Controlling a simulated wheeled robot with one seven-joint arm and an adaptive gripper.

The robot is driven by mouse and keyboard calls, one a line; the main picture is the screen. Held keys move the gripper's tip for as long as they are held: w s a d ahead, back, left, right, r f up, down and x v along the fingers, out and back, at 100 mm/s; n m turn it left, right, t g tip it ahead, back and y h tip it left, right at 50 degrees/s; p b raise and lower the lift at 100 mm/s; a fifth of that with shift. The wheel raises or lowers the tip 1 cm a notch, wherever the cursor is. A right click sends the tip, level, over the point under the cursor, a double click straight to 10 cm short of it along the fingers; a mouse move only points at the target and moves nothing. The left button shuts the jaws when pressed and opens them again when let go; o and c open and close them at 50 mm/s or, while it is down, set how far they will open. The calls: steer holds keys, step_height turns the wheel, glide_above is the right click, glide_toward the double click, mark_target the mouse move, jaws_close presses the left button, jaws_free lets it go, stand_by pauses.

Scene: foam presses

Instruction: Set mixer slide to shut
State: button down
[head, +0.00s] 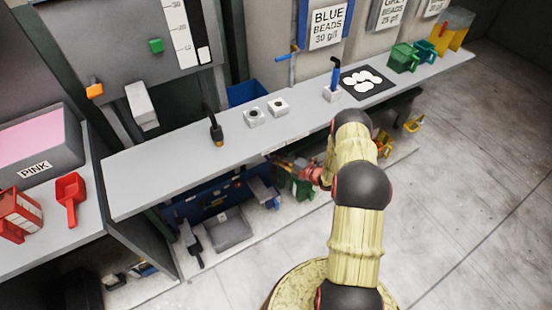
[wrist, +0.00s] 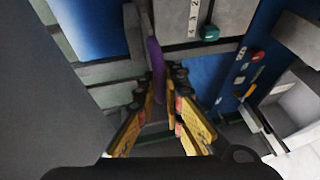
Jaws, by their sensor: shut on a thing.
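My gripper (wrist: 163,82) is in the middle of the wrist view, its yellow fingers closed about a purple bar-like handle (wrist: 156,62). I take this handle to be the mixer slide's, but no label shows. The handle runs upward between the fingertips, and its lower part is hidden by the fingers. In the head view my arm reaches down beside the long grey shelf. My gripper (head: 302,174) is low near the shelf's front edge, small and partly hidden, and the handle cannot be made out there.
A blue panel (wrist: 237,78) with coloured knobs stands right of my gripper in the wrist view. The grey shelf (head: 180,170) overhangs the low blue machine (head: 213,198). A black-handled tool (head: 216,132), white cups and a blue-handled item stand on the shelf. Open floor (head: 460,210) lies to the right.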

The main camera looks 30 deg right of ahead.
stand_by(0.4)
steer(key=w+b, duration=0.1)
steer(key=w, duration=0.3)
steer(key=shift+w+a+f+b, duration=0.1)
steer(key=shift+w+f+b, duration=0.05)
steer(key=shift+b, duration=0.2)
steer(key=c, duration=1.9)
jaws_free()
steer(key=v, duration=1.2)
steer(key=shift+r, duration=0.2)
